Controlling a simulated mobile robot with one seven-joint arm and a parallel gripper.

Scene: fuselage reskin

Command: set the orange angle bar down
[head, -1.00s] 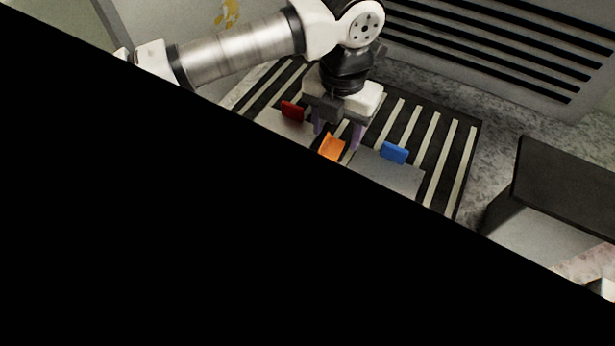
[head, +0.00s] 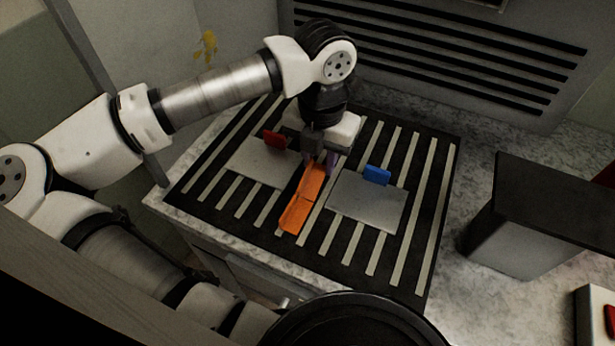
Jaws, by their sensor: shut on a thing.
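The orange angle bar (head: 302,202) is long and V-shaped in section. It lies lengthwise between two grey plates on the black-and-white striped mat, its near end toward the counter's front edge. My gripper (head: 320,158) is shut on its far end, with purple fingers on either side. Whether the bar touches the mat or hangs just above it I cannot tell. The left plate (head: 252,165) has a red block (head: 275,140) at its far edge. The right plate (head: 365,205) has a blue block (head: 377,175) at its far edge.
The striped mat (head: 423,235) lies on a speckled counter (head: 500,310). A dark-topped grey box (head: 520,235) stands to the right. A slotted wall panel (head: 440,55) is behind. A white item with red (head: 597,315) is at the lower right.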

